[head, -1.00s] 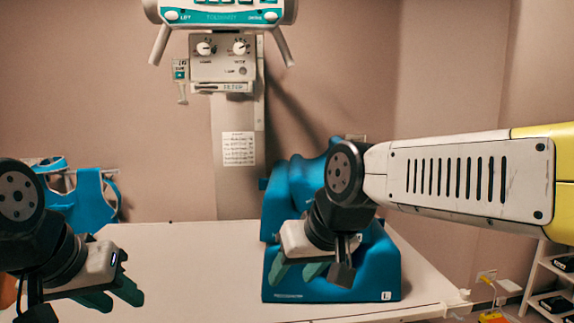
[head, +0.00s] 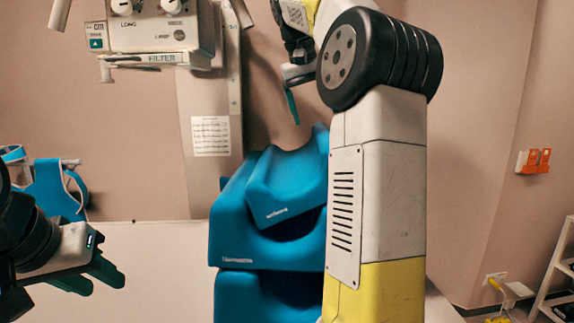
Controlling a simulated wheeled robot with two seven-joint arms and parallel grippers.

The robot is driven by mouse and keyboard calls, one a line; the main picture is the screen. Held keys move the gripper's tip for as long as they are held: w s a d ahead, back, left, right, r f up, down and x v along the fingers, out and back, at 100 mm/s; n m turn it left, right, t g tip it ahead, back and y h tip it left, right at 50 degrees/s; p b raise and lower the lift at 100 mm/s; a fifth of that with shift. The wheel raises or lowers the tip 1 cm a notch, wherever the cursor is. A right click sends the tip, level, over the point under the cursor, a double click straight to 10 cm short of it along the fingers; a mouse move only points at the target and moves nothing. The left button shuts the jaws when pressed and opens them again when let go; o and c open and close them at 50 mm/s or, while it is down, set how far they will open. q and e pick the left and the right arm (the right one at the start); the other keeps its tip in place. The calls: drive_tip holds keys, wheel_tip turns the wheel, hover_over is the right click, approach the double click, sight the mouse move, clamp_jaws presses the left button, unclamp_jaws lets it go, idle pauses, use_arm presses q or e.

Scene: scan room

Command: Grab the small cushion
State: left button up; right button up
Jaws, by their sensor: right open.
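A small blue cushion (head: 286,187) with a curved hollow in its top sits tilted on top of a stack of larger blue cushions (head: 232,232) on the table. My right arm covers the right side of the stack. My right gripper (head: 292,106) is up above and behind the small cushion, apart from it. One teal finger shows clearly, and the rest is partly hidden by my arm. My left gripper (head: 98,277) is low at the left, over the pale table (head: 165,260), well away from the cushions. Its two teal fingers are seen nearly edge-on, with nothing visible in them.
An imaging unit with a filter box (head: 152,38) hangs from a column (head: 212,120) behind the stack. A blue apron (head: 58,188) hangs on the wall at the left. Shelves (head: 560,265) stand at the right. The table left of the stack is clear.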

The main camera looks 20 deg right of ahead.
sight(323, 131)
drive_tip(key=shift+w+d+f, duration=0.15)
drive_tip(key=shift+d+f, duration=0.15)
drive_tip(key=shift+f, duration=0.05)
drive_tip(key=x, duration=0.6)
drive_tip(key=shift+w+d+f, duration=0.1)
drive_tip(key=shift+d+f, duration=0.1)
drive_tip(key=shift+d, duration=0.3)
clamp_jaws()
